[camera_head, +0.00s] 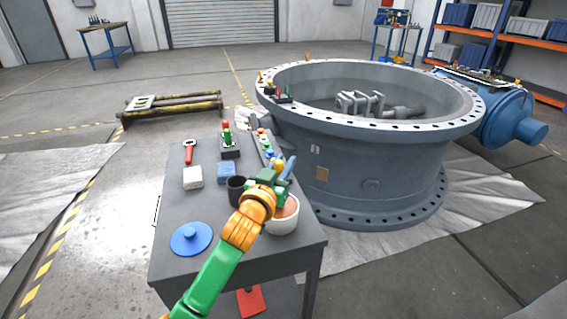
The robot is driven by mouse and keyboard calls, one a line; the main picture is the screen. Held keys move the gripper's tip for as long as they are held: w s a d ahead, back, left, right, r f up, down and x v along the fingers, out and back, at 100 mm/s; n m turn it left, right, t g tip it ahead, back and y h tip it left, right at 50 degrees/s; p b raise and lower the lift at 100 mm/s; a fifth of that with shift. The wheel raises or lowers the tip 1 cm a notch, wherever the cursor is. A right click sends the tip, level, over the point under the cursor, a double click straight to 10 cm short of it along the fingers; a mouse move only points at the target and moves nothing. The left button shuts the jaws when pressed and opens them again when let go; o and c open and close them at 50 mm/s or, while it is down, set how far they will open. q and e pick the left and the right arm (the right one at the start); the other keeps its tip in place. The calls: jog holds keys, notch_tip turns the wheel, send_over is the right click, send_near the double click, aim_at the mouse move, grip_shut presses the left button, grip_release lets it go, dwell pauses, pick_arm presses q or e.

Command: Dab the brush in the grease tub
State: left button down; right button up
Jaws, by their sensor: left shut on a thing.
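The grease tub (294,222), a pale round tub with orange-brown grease inside, stands near the right edge of the grey work table (245,262). My left gripper (279,180) is above and just behind the tub in the camera_head view, and my wrist covers part of the tub's left side. It is shut on a slim tool with a blue handle (289,165), which looks like the brush. The handle tilts up to the right. The bristles are hidden, so I cannot tell whether they touch the grease. My right gripper is out of view.
A blue round lid (191,238) lies on the table's left front. A dark cup (235,190), a blue sponge (226,172), a white cloth (193,178) and a red-handled tool (189,150) lie farther back. The large grey valve body (345,165) stands close behind right.

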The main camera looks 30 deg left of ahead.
pick_arm(q)
jog(key=shift+f, duration=0.4)
dwell(1.4)
notch_tip(320, 180, up, 7)
jog(key=p, duration=0.7)
jog(key=shift+p, duration=0.4)
